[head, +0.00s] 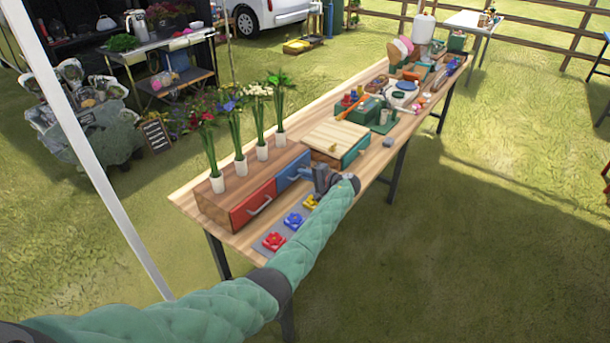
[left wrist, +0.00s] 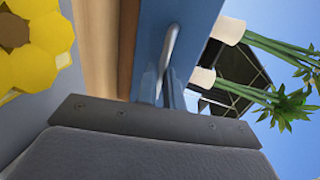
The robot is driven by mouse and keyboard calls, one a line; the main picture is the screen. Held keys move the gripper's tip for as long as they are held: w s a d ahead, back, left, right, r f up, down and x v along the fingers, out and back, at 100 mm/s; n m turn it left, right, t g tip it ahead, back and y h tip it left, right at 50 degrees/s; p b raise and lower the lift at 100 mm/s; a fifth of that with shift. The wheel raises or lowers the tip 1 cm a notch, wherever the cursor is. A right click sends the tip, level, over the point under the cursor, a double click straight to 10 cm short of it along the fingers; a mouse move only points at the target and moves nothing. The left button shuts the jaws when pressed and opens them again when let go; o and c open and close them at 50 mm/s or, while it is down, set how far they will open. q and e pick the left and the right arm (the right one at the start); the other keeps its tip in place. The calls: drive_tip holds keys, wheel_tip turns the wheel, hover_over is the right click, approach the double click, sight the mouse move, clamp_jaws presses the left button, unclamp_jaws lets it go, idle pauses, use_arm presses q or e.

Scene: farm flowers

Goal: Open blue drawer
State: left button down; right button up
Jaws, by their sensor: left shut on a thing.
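The blue drawer (head: 291,171) is in the wooden box on the long table, right of the red drawer (head: 251,204). Its front looks about level with the red one. My left gripper (head: 316,179) is at the blue drawer's front, shut on its metal handle. In the left wrist view the handle (left wrist: 171,45) runs down between the fingers (left wrist: 162,90), against the blue front (left wrist: 198,25). The gripper hides part of the handle. My right gripper is not in view.
Several white vases with green stems stand on the box, one here (head: 240,164). Red (head: 273,241), blue (head: 293,219) and yellow (head: 311,202) flower pieces lie on a grey mat before the drawers. A wooden-topped box (head: 337,137) stands to the right.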

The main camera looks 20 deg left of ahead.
use_arm(q)
drive_tip(key=shift+d, duration=0.15)
